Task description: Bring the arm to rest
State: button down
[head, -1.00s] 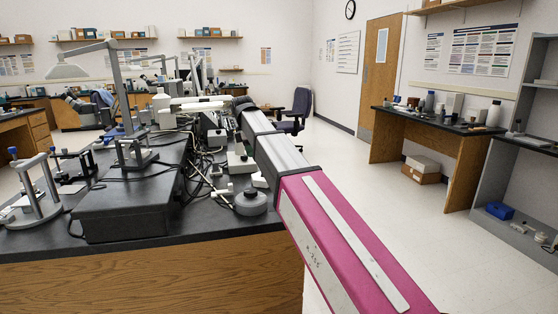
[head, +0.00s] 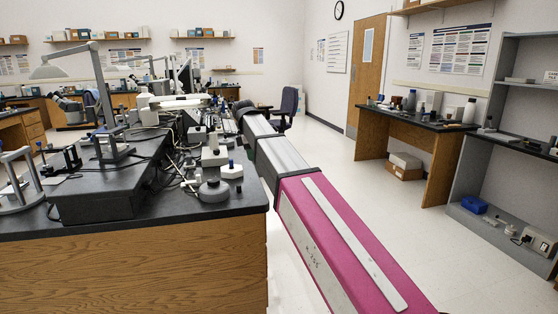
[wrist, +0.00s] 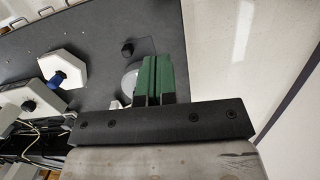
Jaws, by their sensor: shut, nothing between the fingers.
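My gripper (wrist: 159,80) shows in the wrist view with its two green fingers side by side, shut and empty. In that view the fingers are over the edge of the dark bench top (wrist: 95,35), with the pale floor to the right. My pink and grey arm stretches forward from the lower right in the head view. The gripper itself cannot be made out at the arm's far end there.
The lab bench (head: 130,270) on the left carries a dark box (head: 100,200), a grey round-based device (head: 213,190) and cables. A side table (head: 425,125) and grey shelving (head: 470,185) stand at right. Floor (head: 335,170) between them is clear. An office chair (head: 285,105) stands behind.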

jog(key=s+d+f+m, duration=0.6)
jog(key=d+f, duration=0.3)
jog(key=f, duration=0.4)
jog(key=s+d+f+m+y, duration=0.1)
jog(key=s+d+f+m, duration=0.6)
jog(key=d+f, duration=0.3)
jog(key=s+d+f+m, duration=0.7)
jog(key=d+f, duration=0.3)
jog(key=f, duration=0.6)
jog(key=shift+s+d+y, duration=0.2)
jog(key=shift+s+y, duration=0.2)
jog(key=shift+s, duration=0.25)
jog(key=shift+f, duration=0.1)
